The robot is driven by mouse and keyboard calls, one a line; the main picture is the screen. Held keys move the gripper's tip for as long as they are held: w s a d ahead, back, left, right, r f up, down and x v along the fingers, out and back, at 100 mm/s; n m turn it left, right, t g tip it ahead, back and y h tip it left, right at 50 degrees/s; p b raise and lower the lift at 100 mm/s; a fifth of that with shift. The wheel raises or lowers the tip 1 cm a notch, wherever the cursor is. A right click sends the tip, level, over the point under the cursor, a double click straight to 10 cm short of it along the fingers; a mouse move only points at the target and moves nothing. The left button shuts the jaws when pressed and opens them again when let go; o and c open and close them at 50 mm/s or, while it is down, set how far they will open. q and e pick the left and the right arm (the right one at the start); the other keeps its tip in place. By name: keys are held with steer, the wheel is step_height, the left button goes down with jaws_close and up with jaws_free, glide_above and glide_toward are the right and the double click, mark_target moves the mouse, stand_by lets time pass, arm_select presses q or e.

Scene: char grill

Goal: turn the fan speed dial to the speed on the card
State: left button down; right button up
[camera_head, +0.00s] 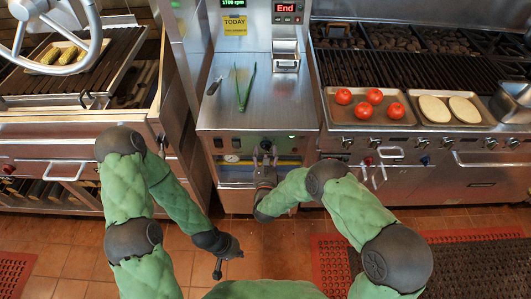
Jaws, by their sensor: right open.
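A yellow card (235,25) reading "TODAY" is on the back panel of the middle counter; its smaller line is too small to read. A green display (233,3) above it appears to read 1700 rpm. My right gripper (265,150) is open at the counter's front panel (228,143), pointing at it. It covers part of the panel, and I cannot tell whether it touches a dial there. Small knobs show on the panel left of it, but I cannot tell which is the fan speed dial. My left gripper (225,266) hangs low over the floor, away from the panel; its jaw state is unclear.
Green-handled tongs (244,88) lie on the steel counter (275,105). A handwheel (62,42) stands over the left grill. The floor (275,245) in front is open, with mats at the sides.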

steer(key=shift+w, duration=0.8)
steer(key=shift+c, duration=0.3)
steer(key=shift+r, duration=0.1)
steer(key=c, duration=1.1)
